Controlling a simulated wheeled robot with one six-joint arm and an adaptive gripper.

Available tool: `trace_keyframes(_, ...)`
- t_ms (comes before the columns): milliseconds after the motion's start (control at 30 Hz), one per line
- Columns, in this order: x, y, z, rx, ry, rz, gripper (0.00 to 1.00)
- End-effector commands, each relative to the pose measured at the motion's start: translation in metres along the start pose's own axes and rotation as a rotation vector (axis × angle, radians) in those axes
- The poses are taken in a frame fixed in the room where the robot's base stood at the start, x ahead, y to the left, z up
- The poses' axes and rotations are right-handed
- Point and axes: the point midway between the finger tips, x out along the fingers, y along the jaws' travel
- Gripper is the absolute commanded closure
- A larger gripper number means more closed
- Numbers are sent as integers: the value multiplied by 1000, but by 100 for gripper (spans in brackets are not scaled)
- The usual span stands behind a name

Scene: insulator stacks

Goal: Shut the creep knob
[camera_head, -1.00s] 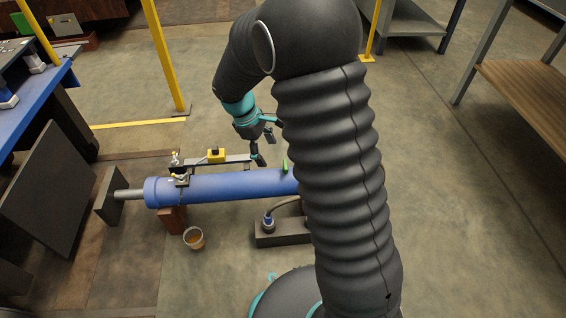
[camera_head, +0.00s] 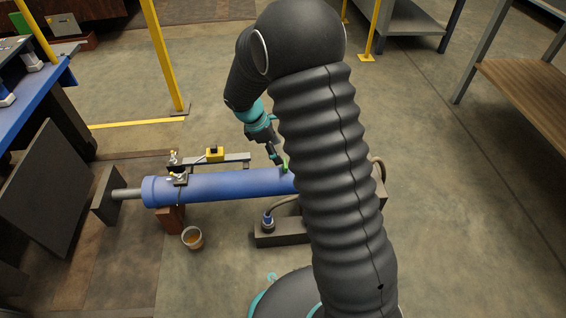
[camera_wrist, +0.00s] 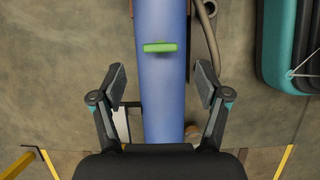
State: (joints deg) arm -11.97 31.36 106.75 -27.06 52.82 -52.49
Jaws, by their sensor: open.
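A green bar-shaped handle, which looks like the creep knob (camera_wrist: 160,47), sits on the blue cylinder (camera_wrist: 164,100) in the wrist view, lying crosswise to it. In the head view the green knob (camera_head: 286,164) shows at the cylinder's right part, beside my arm. My gripper (camera_wrist: 161,72) is open and empty, its two fingers spread on either side of the cylinder. The knob lies ahead of the fingertips, about midway between them in the picture. In the head view my gripper (camera_head: 276,160) is just left of the knob. The gap between them in height is hard to tell.
A small bucket (camera_head: 193,238) is on the floor in front. A dark block with a hose fitting (camera_head: 268,221) stands in front of the cylinder.

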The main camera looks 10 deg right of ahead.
Motion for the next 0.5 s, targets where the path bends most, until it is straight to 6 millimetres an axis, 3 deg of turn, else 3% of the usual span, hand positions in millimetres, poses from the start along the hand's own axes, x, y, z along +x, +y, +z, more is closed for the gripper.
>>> trace_keyframes(200,39,-1,0,1,0,-2,25)
trace_keyframes(500,60,0,0,1,1,-1,25)
